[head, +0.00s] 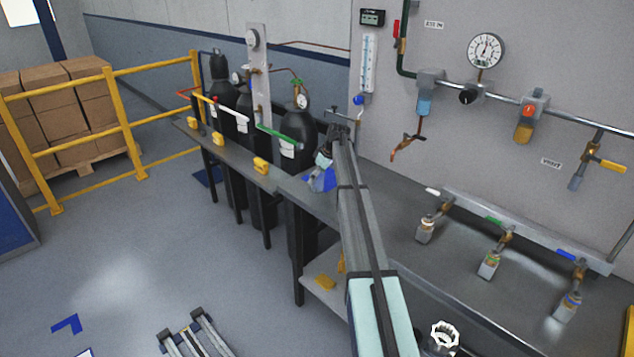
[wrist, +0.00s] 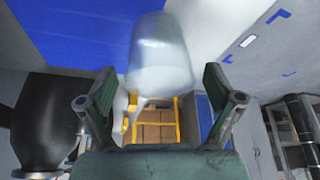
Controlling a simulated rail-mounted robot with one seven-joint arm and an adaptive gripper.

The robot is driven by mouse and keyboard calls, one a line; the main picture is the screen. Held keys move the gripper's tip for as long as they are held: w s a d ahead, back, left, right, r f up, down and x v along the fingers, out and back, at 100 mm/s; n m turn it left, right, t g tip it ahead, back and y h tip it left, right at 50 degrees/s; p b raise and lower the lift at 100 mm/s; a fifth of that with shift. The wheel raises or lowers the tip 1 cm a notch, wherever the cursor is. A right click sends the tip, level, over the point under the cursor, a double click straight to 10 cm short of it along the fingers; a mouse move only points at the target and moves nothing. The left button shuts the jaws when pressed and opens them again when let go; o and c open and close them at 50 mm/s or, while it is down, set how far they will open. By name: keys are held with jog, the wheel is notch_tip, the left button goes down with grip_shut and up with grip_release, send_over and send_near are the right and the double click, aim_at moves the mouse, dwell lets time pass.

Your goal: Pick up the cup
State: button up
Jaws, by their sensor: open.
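A pale, translucent cup (wrist: 160,55) shows in the upper middle of the wrist view. My gripper (wrist: 158,72) is open, with one dark green finger on each side of the lower part of the cup in the picture. Gaps show between the fingers and the cup, and I cannot tell how deep between them it sits. In the head view my arm reaches to the bench's far-left part, beside a small blue thing (head: 322,180). The cup cannot be made out clearly there, and my gripper is small and partly hidden by my arm.
Black gas cylinders (head: 298,145) stand close behind the bench (head: 395,215), near my gripper; one cylinder (wrist: 45,120) shows at left in the wrist view. Yellow blocks (head: 261,165) sit along the narrow shelf. A valve manifold (head: 530,235) takes up the bench's right side.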

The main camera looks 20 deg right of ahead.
jog(key=shift+p+x, duration=0.35)
jog(key=shift+x, duration=1.2)
jog(key=shift+d, duration=0.1)
jog(key=c, duration=1.2)
